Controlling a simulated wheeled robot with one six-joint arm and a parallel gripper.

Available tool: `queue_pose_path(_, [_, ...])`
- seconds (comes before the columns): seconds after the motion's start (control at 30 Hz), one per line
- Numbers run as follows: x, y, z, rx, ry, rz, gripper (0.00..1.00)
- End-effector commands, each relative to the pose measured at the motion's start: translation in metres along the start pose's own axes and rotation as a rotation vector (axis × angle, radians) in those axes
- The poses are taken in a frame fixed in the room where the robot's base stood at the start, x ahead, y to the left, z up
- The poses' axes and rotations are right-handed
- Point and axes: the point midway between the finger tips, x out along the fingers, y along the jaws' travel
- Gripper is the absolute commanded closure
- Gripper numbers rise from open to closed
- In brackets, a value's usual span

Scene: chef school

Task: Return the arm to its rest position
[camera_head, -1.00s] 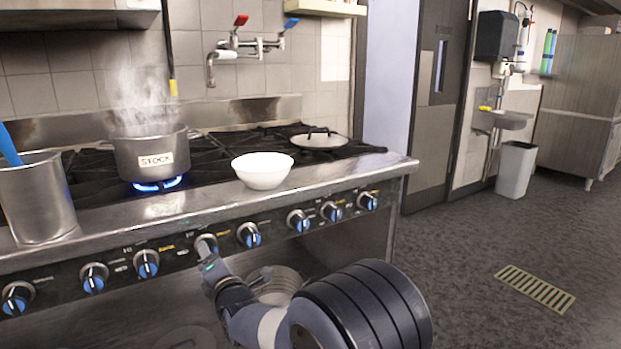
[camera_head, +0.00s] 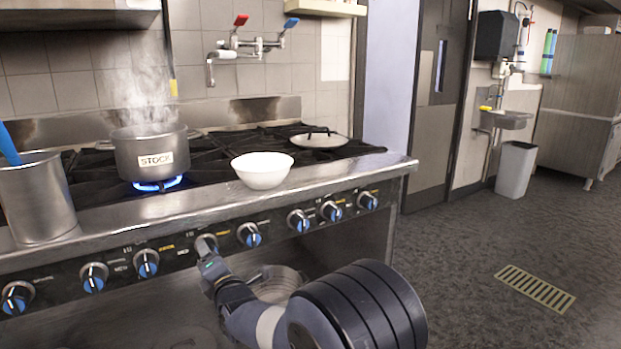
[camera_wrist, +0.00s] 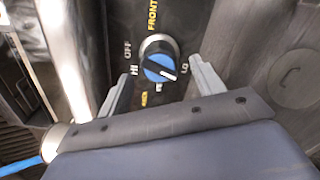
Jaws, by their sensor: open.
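My arm reaches up from the lower right in the head view to the front panel of the stove. My gripper (camera_head: 207,256) is in front of a control knob (camera_head: 205,243) on that panel and partly covers it. In the wrist view my gripper (camera_wrist: 160,70) is open, with one finger on each side of the blue-faced knob (camera_wrist: 159,66). Nothing else is between the fingers. I cannot tell whether the fingers touch the knob. HI, LO, OFF and FRONT labels show around it.
A steaming pot (camera_head: 151,153) labelled STOCK stands over a blue flame. A white bowl (camera_head: 262,170) and a metal container (camera_head: 38,203) stand near the stove's front edge. Open floor (camera_head: 470,260) lies to the right.

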Motion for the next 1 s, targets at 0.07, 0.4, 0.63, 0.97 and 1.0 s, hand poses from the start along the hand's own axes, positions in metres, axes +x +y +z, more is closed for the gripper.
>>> queue_pose_path(0.07, [0.012,-0.001,0.0,0.0,-0.001,0.0,0.37])
queue_pose_path(0.4, [0.026,0.0,0.0,0.192,0.0,0.0,0.37])
queue_pose_path(0.63, [0.026,0.0,0.0,0.385,0.0,0.0,0.37])
queue_pose_path(0.97, [0.026,0.001,0.0,0.659,0.0,0.0,0.37])
queue_pose_path(1.0, [0.026,0.001,0.0,0.693,0.0,0.0,0.37])
